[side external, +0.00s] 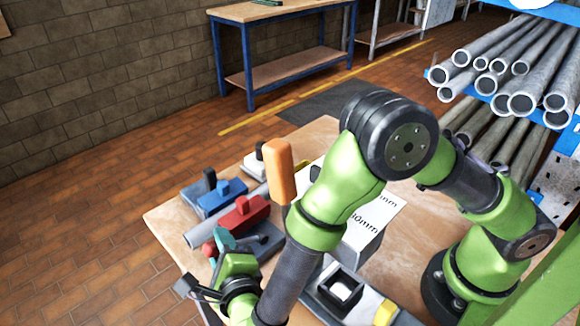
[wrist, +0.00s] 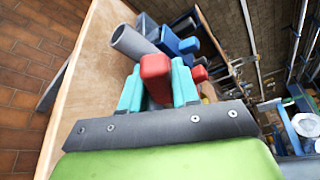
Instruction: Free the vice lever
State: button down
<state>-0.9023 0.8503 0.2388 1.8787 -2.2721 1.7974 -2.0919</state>
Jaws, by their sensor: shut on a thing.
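My gripper (side external: 222,243) is low over the near left part of the workbench, with its teal fingers (wrist: 157,92) shut on a red handle (wrist: 155,68). In the side view only a bit of red (side external: 208,249) shows beside the fingertips. Whether this handle is the vice lever I cannot tell. A grey tube (side external: 205,232) lies beside it and ends just beyond the fingers in the wrist view (wrist: 130,42). A red block with a knob (side external: 243,214) and a blue block (side external: 222,194) sit along the tube. An orange handle (side external: 279,172) stands upright, its lower part hidden by my arm.
The wooden workbench (side external: 165,218) has a bare left edge. A white box with printed lettering (side external: 365,235) stands right of my forearm. A dark tray (side external: 340,290) and a yellow piece (side external: 385,312) are near the front. Pipes lie on a rack (side external: 505,75) at right.

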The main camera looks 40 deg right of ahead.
jog(key=shift+d+r+m+y, duration=0.3)
jog(key=shift+r+m, duration=0.1)
jog(key=shift+r, duration=0.25)
jog(key=shift+d+r+m+g+y, duration=0.4)
jog(key=shift+d+r+m+y, duration=0.3)
jog(key=shift+d+r+m, duration=0.5)
jog(key=shift+a+f, duration=0.15)
jog(key=shift+f, duration=0.1)
jog(key=c, duration=0.9)
grip_release()
